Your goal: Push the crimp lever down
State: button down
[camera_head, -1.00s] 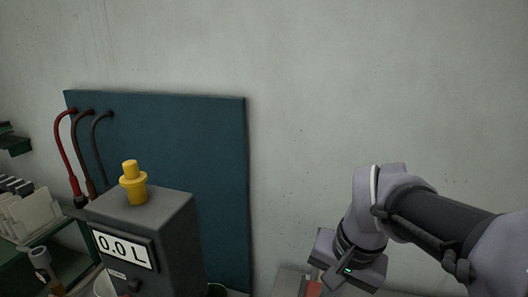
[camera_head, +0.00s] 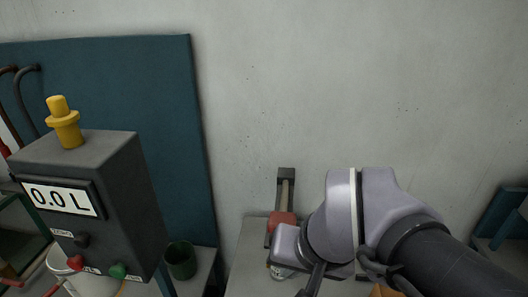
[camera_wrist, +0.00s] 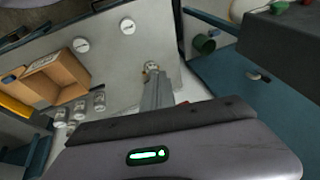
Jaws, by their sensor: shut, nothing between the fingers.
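The crimper (camera_head: 284,205) stands upright against the wall at the back of a pale worktop in the head view. It has a dark top, a beige upright bar and a red block (camera_head: 284,222). Which part is the crimp lever I cannot tell for sure. My gripper (camera_head: 309,288) is in front and to the right of the crimper, pointing down, and its wrist hides part of it. In the wrist view my gripper (camera_wrist: 151,76) shows as narrow grey fingers, shut and empty, above the worktop. A small red patch (camera_wrist: 182,102) shows just past the gripper body.
A dark meter box (camera_head: 85,190) reading 0.0 L, with a yellow knob (camera_head: 64,122), stands at left. A green cup (camera_head: 181,260) is beside it. The wrist view shows a cardboard box (camera_wrist: 55,78), several jars (camera_wrist: 98,101) and white discs (camera_wrist: 127,25) on the worktop.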

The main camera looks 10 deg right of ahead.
jog(key=w+d+r+g+h+p, duration=0.1)
jog(key=w+d+r+g+p, duration=0.1)
jog(key=w+r+p, duration=1.1)
notch_tip(320, 180, up, 3)
jog(key=g+p, duration=0.1)
jog(key=p, duration=0.4)
jog(key=shift+d+n+h, duration=0.15)
jog(key=shift+n+h, duration=0.15)
jog(key=shift+h, duration=0.1)
jog(key=shift+f, duration=0.1)
send_over(284, 217)
notch_tip(284, 217, down, 13)
jog(key=shift+r+b, duration=0.2)
jog(key=shift+b, duration=0.15)
jog(key=shift+s+f, duration=0.25)
jog(key=shift+f, duration=0.3)
